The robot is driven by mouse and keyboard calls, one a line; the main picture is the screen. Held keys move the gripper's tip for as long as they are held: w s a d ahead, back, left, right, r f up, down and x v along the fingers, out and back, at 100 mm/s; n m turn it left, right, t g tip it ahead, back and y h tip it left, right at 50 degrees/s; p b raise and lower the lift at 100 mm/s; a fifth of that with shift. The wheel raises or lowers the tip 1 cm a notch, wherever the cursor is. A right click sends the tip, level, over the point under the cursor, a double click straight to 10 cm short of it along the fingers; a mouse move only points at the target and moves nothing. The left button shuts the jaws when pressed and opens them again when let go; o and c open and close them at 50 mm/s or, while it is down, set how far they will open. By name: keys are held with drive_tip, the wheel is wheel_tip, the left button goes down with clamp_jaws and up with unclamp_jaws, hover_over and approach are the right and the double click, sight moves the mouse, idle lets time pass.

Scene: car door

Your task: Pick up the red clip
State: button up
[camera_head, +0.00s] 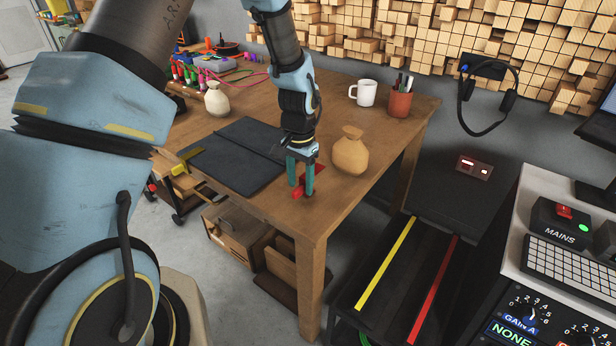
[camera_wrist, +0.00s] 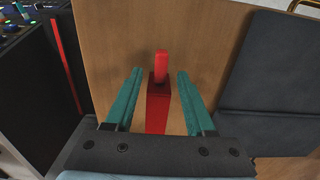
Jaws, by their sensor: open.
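The red clip (camera_wrist: 159,95) lies on the wooden table (camera_wrist: 220,50) between the two teal fingers of my gripper (camera_wrist: 158,72) in the wrist view. A gap shows on each side of it, and the fingers do not touch it. In the head view the red clip (camera_head: 298,191) shows at my gripper's fingertips (camera_head: 301,192), near the table's front corner. My gripper points down and is open. Part of the clip is hidden by the fingers in the head view.
A white mug (camera_head: 364,92) and a terracotta pen cup (camera_head: 400,102) stand farther back. A black bench with yellow and red strips (camera_head: 432,290) lies right of the table.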

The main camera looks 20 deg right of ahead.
drive_tip(key=shift+f, duration=1.05)
clamp_jaws()
